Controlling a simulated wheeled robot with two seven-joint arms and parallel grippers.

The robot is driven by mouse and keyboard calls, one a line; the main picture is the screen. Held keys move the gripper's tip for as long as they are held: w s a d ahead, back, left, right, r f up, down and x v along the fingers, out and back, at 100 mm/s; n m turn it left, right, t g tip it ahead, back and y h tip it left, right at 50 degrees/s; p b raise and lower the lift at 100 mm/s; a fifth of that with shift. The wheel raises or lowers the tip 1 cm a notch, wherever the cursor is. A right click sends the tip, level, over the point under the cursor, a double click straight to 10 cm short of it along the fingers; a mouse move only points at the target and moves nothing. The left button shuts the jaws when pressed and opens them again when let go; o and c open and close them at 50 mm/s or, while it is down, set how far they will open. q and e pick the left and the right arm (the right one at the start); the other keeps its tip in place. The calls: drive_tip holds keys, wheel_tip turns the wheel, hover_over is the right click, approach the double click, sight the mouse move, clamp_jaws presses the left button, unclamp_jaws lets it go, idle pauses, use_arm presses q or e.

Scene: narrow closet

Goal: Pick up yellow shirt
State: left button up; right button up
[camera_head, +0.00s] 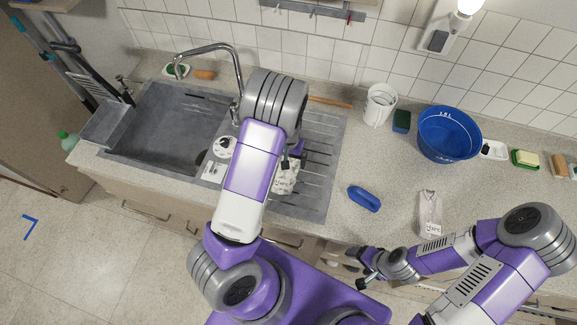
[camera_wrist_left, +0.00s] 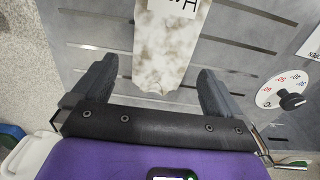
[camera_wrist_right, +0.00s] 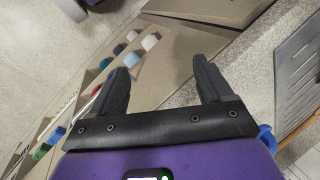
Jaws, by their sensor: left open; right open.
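I see no clearly yellow shirt. A whitish, brown-stained cloth piece (camera_head: 286,180) with a printed label lies on the sink's drainboard. It also shows in the left wrist view (camera_wrist_left: 165,50). My left gripper (camera_wrist_left: 157,66) is open, with the cloth's near end between its spread fingers; I see no grip on it. In the head view my left arm partly hides that gripper and the cloth. A pale shirt-like piece (camera_head: 429,208) with a label lies on the counter at right. My right gripper (camera_head: 362,270) is open and empty in front of the counter edge, also in its wrist view (camera_wrist_right: 160,66).
The grey sink (camera_head: 160,125) and tall tap (camera_head: 215,47) are at left. An open drawer (camera_wrist_right: 150,85) with several small items lies below my right gripper.

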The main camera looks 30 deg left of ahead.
use_arm(q)
drive_tip(key=f, duration=0.4)
drive_tip(key=shift+s, duration=0.4)
drive_tip(key=shift+w+f, duration=0.1)
drive_tip(key=shift+f, duration=0.15)
drive_tip(key=shift+c, duration=0.2)
drive_tip(key=shift+r, duration=0.1)
drive_tip(key=c, duration=1.1)
